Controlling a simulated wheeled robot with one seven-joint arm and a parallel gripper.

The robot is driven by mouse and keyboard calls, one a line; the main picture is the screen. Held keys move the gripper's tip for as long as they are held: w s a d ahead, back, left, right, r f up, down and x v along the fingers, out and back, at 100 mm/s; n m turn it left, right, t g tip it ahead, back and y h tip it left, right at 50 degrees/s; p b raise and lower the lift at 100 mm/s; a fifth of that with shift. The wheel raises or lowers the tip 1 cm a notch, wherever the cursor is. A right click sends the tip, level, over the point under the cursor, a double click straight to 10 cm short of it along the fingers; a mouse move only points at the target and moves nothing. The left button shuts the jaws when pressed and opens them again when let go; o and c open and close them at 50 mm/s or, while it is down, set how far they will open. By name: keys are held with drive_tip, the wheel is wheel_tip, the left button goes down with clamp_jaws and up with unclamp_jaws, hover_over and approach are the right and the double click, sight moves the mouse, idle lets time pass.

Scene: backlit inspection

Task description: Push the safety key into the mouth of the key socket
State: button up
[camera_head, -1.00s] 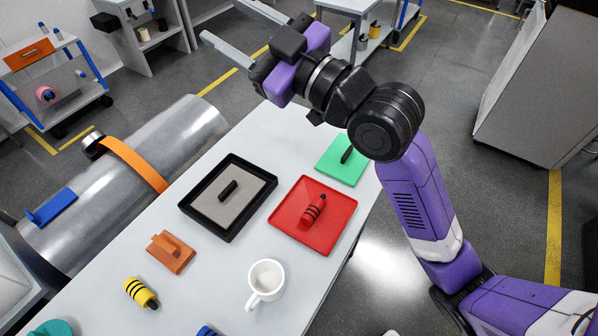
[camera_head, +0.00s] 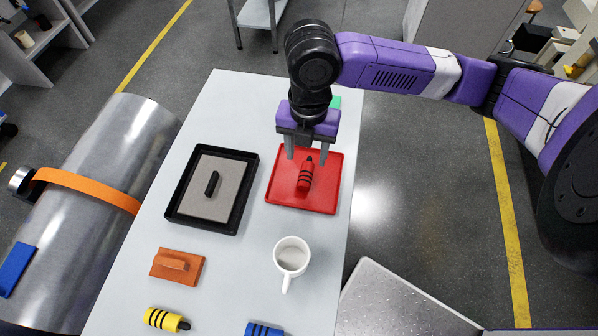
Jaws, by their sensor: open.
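A red plug with black bands (camera_head: 304,181), which looks like the safety key, lies on the red tray (camera_head: 325,200) with its black tip toward the far end. My gripper (camera_head: 306,156) points down over it, fingers apart, one on either side of its far end; I cannot tell whether they touch it.
A black-rimmed tray (camera_head: 176,190) holds a small black bar. An orange block with a handle (camera_head: 178,265), a white mug (camera_head: 291,255), a yellow plug (camera_head: 162,319) and a blue plug (camera_head: 264,329) stand nearer.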

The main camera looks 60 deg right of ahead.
sight(307, 170)
drive_tip(key=shift+s+d+f, duration=0.1)
drive_tip(key=shift+d+f, duration=0.05)
drive_tip(key=shift+f, duration=0.8)
drive_tip(key=shift+d+f+p, duration=0.1)
drive_tip(key=shift+f+p, duration=0.65)
drive_tip(key=shift+f, duration=2.2)
clamp_jaws()
